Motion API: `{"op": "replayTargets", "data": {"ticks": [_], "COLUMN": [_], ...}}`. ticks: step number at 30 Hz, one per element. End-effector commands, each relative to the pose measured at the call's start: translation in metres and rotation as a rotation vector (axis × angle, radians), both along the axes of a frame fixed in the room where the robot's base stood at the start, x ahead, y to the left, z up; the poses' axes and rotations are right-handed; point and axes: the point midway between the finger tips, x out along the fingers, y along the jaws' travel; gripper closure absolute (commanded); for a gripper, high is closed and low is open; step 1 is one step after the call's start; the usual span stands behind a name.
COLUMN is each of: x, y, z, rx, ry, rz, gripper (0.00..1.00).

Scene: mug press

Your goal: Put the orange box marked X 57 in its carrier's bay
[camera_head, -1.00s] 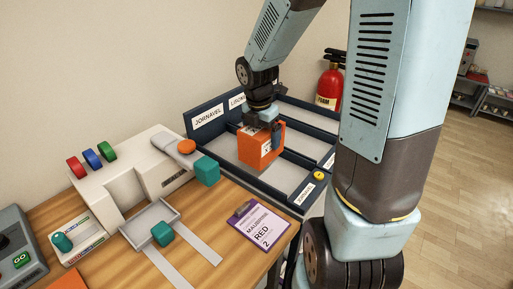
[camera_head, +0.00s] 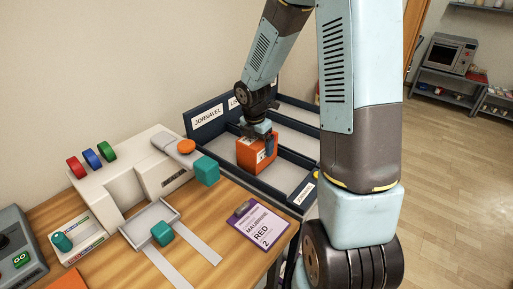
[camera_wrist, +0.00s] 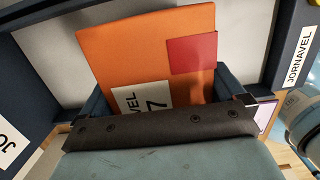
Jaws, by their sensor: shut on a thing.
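My gripper (camera_head: 264,138) is shut on the orange box (camera_head: 254,154), over the near left bay of the navy-walled rack (camera_head: 275,184). That bay's back wall carries a JORNAVEL label (camera_head: 208,115). In the wrist view, the orange box (camera_wrist: 140,55) fills the middle between the fingers. It shows a red patch and a partly hidden white label on which "VEL" and "7" can be read. Grey floor and navy walls lie around it. I cannot tell whether the box touches the bay floor.
A wooden table (camera_head: 100,275) left of the rack holds a pale press (camera_head: 125,175), teal blocks and a purple-edged card (camera_head: 257,222) reading MAUBRINE RED 2. A second bay lies behind the divider. My upright arm link hides the rack's right side.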

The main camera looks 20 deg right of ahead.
Motion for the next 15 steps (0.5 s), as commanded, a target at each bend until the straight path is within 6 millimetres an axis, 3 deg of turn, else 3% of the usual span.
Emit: {"op": "replayTargets", "data": {"ticks": [3, 14, 15], "x": [-0.0004, -0.0001, -0.0002], "y": [0.0003, -0.0002, -0.0002], "z": [-0.0136, -0.0164, -0.0171], "rx": [0.0, 0.0, 0.0], "ry": [0.001, 0.0, 0.0], "rz": [0.001, 0.0, -0.001], "gripper": [0.46, 0.46, 0.03]}}
